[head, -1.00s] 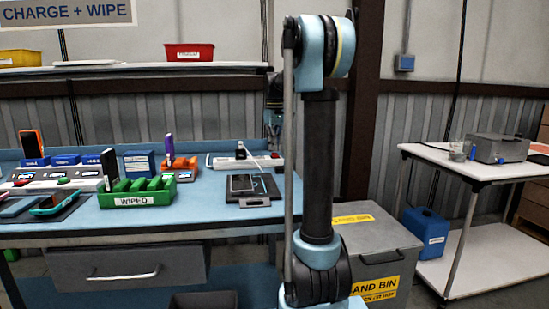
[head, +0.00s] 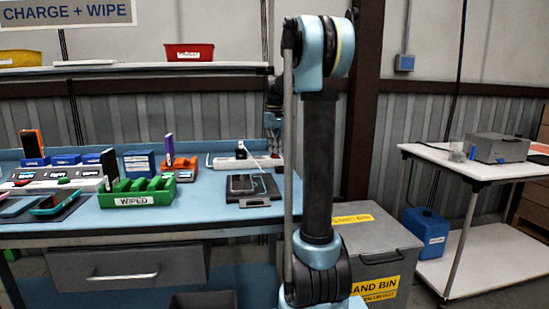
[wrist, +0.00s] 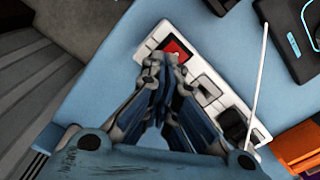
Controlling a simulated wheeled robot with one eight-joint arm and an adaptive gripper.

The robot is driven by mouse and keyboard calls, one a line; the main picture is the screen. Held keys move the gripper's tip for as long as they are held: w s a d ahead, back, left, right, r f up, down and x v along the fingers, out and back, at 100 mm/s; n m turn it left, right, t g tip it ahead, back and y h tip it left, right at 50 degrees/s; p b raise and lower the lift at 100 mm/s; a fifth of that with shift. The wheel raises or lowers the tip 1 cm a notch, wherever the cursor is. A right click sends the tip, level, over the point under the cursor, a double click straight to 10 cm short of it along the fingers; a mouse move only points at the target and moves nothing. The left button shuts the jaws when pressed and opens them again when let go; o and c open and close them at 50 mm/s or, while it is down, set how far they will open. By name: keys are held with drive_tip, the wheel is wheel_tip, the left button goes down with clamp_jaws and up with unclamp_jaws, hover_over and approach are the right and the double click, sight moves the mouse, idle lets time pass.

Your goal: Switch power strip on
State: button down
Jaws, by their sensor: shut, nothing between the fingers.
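The white power strip (wrist: 210,82) runs diagonally across the wrist view, with a red rocker switch (wrist: 176,49) at its upper-left end. A black plug (wrist: 232,122) sits in it further down. My gripper (wrist: 163,66) is shut and empty. Its fingertips appear just beside the red switch in the wrist view; I cannot tell whether they touch it.
A white cable (wrist: 257,92) crosses the strip's side, and a dark charging pad (head: 250,187) lies in front of the strip. A green WIPED rack (head: 135,198) and an orange dock (head: 181,170) stand to the left. A shelf (head: 140,68) runs above the bench.

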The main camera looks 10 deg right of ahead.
drive_tip(key=shift+f, duration=0.2)
drive_tip(key=shift+r, duration=3.5)
